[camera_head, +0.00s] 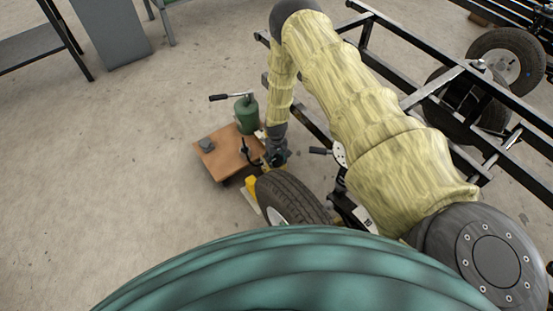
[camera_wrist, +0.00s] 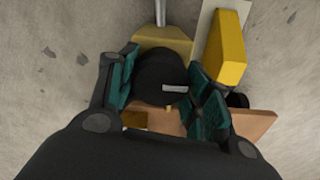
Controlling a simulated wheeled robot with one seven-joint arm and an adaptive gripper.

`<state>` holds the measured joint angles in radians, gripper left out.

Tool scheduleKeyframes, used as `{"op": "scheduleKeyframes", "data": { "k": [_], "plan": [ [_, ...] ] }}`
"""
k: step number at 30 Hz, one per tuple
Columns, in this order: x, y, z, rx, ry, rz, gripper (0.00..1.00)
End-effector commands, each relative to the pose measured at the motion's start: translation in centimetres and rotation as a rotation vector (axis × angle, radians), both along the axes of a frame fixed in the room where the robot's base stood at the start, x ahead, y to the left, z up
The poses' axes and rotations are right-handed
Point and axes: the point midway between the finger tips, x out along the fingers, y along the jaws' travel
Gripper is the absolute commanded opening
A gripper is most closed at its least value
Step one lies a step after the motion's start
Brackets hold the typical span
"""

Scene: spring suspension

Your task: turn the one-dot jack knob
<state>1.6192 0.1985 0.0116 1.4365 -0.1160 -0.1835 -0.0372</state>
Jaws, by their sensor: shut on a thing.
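A dark round knob (camera_wrist: 160,78) with a pale bar-shaped mark sits between the teal-padded fingers of my gripper (camera_wrist: 166,88) in the wrist view. The fingers are shut on it, one pad on each side. No dots can be made out on it. In the head view my gripper (camera_head: 256,162) is low at the right edge of a brown board, beside the tyre. The knob cannot be told apart there. A green jack (camera_head: 247,114) with a dark-gripped lever stands at the board's far end, behind my gripper.
A black frame (camera_head: 402,49) runs along the right.

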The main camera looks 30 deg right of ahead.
Motion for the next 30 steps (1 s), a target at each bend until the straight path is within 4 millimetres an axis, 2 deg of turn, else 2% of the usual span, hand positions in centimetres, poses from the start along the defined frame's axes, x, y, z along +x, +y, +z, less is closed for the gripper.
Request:
{"op": "scheduleKeyframes", "data": {
  "k": [11, 12, 15, 16, 26, 30],
  "plan": [
    [0.17, -0.18, 0.07, -0.002, -0.004, 0.006, 0.25],
    [0.17, -0.18, 0.07, -0.002, -0.004, 0.006, 0.51],
    [0.15, -0.15, 0.07, -0.002, -0.003, 0.005, 0.69],
    [0.14, -0.13, 0.06, -0.001, -0.003, 0.005, 0.71],
    [0.08, 0.0, 0.11, 0.0, -0.001, 0.005, 0.71],
    [0.19, -0.01, 0.91, 0.0, -0.003, 0.005, 0.71]
  ]
}}
